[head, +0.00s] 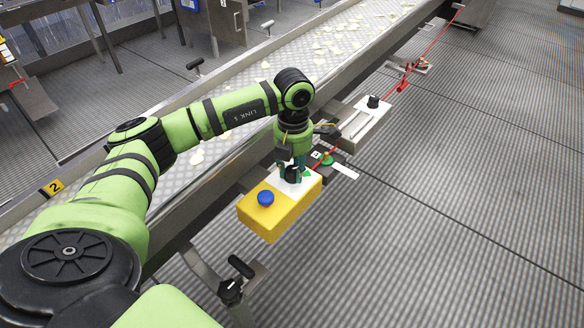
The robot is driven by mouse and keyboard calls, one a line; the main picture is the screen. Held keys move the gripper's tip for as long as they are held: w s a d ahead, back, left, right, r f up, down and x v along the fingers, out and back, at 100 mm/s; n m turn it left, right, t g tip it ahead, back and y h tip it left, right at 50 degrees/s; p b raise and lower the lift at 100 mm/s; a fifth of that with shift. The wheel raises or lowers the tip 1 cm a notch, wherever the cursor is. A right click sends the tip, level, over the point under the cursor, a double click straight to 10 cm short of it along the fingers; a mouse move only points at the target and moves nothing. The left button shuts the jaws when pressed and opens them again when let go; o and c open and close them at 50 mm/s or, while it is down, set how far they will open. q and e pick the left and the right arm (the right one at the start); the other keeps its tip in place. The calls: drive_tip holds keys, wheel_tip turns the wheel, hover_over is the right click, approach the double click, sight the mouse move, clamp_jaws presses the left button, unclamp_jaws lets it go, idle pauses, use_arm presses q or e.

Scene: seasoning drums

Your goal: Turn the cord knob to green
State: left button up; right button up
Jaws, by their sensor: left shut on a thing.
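A yellow control box (258,219) with a white top panel is mounted beside the conveyor's near side. A blue button (265,198) sits on its yellow part. A dark knob (291,179) stands on the white panel, partly hidden by my left gripper. A small green mark (307,173) shows beside the knob. My left gripper (292,172) points down over the panel and is shut on the knob. Which way the knob points cannot be made out. My right gripper is not in view.
A conveyor (345,40) carrying pale chips runs diagonally behind the box. A grey box with a black knob (373,102) and a red cord (428,50) lie further along its rail. A black-handled bracket (231,288) is below. The floor at right is clear.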

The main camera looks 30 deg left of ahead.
sight(295, 168)
use_arm(q)
drive_tip(key=shift+w+r, duration=0.3)
drive_tip(key=shift+r, duration=0.05)
drive_tip(key=o, duration=1.1)
drive_tip(key=shift+o, duration=0.2)
drive_tip(key=shift+d+f, duration=0.15)
drive_tip(key=shift+f, duration=0.05)
wheel_tip(295, 168, up, 12)
